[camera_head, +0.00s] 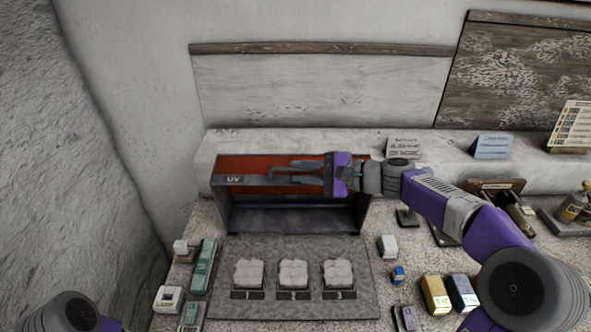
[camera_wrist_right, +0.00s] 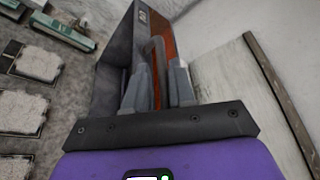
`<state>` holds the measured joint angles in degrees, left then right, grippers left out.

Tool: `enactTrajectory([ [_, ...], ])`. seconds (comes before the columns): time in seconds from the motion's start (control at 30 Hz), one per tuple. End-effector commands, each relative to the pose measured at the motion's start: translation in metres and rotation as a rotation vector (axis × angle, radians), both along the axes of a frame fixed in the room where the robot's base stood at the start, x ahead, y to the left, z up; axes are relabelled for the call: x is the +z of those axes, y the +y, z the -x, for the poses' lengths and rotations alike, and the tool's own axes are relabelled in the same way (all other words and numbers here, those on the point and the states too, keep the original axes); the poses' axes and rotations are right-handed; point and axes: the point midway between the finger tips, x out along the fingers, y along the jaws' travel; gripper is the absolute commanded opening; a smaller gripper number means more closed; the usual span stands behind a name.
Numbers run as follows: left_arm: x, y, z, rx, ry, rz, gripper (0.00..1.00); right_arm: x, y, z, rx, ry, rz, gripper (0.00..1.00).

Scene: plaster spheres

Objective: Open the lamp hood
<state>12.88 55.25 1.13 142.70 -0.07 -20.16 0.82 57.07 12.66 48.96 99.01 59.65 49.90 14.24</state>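The lamp hood (camera_head: 250,181) is a wide dark box with a grey front strip marked UV and a red-brown face above it. It stands at the back of the bench, and a dark hollow shows below the strip. A grey bar handle (camera_head: 285,180) runs along the hood. My right gripper (camera_head: 300,172) reaches in from the right at the handle. In the right wrist view, the fingers (camera_wrist_right: 160,78) stand apart on either side of the handle (camera_wrist_right: 157,48), with red-brown showing between them. My left gripper is out of view; only part of my left arm shows.
A grey mat (camera_head: 220,285) with several pale plaster blocks lies in front of the hood. Green-and-white devices (camera_head: 203,265) stand on the left. Small boxes (camera_head: 435,294) and a blue item (camera_head: 398,275) sit on the right. A ledge with cards (camera_head: 492,147) runs behind.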

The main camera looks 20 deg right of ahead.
Motion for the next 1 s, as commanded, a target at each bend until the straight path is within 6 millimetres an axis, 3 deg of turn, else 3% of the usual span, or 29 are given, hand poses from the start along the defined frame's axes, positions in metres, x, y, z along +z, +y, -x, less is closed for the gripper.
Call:
enactTrajectory([
  [0.1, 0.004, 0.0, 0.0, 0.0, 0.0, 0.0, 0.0, 0.005, -0.019, 0.013, -0.006, 0.002, 0.004, 0.23],
  [0.33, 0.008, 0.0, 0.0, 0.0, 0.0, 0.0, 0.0, 0.01, -0.039, 0.03, -0.002, 0.001, 0.002, 0.23],
  [1.0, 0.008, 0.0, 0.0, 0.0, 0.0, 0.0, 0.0, 0.01, -0.041, 0.032, -0.001, -0.001, 0.001, 0.23],
])
